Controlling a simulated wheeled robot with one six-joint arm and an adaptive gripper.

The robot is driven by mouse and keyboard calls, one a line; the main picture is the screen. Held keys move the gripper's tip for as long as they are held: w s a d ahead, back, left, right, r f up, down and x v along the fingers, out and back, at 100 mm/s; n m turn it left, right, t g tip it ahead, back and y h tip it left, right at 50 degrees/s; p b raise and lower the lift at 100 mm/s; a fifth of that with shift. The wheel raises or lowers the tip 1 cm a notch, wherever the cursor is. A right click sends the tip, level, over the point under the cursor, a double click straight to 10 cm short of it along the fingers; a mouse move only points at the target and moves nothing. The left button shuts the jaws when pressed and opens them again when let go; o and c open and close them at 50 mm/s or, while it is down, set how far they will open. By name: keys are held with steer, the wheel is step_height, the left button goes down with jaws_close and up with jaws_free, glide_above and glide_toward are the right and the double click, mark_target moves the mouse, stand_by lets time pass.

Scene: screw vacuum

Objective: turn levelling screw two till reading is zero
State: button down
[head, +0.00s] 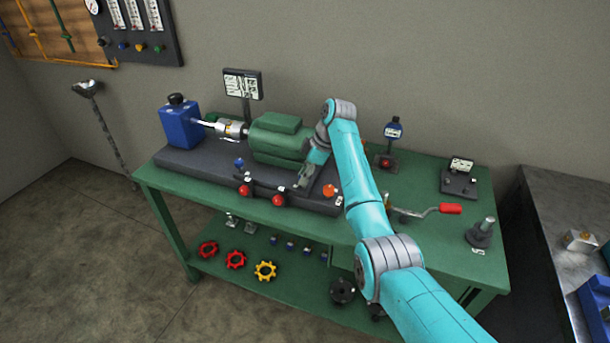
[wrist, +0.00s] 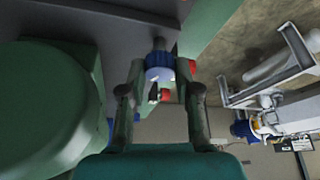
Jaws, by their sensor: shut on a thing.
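My gripper (head: 303,182) reaches down at the front edge of the dark base (head: 190,160), in front of the green motor (head: 278,140). In the wrist view its two fingers (wrist: 161,92) are closed around the sides of a blue-headed screw (wrist: 159,74) with a grey top and a pale mark. In the head view my gripper hides this screw. A similar small blue screw (head: 239,163) stands farther left along the base. I cannot tell the screw's number from its mark. A small blue-faced display (head: 394,130) stands right of my arm; its reading is too small to read.
Red knobs (head: 278,200) and an orange knob (head: 329,190) line the base's front. A red-handled crank (head: 450,209) lies on the green table (head: 430,245) at right. A labelled panel (head: 242,84) stands behind. Handwheels (head: 265,270) lie on the lower shelf.

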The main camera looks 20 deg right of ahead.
steer(key=n+g, duration=0.2)
steer(key=n, duration=0.4)
steer(key=shift+w, duration=0.1)
steer(key=shift+g, duration=0.3)
stand_by(0.4)
steer(key=c, duration=0.8)
jaws_free()
steer(key=v, duration=1.2)
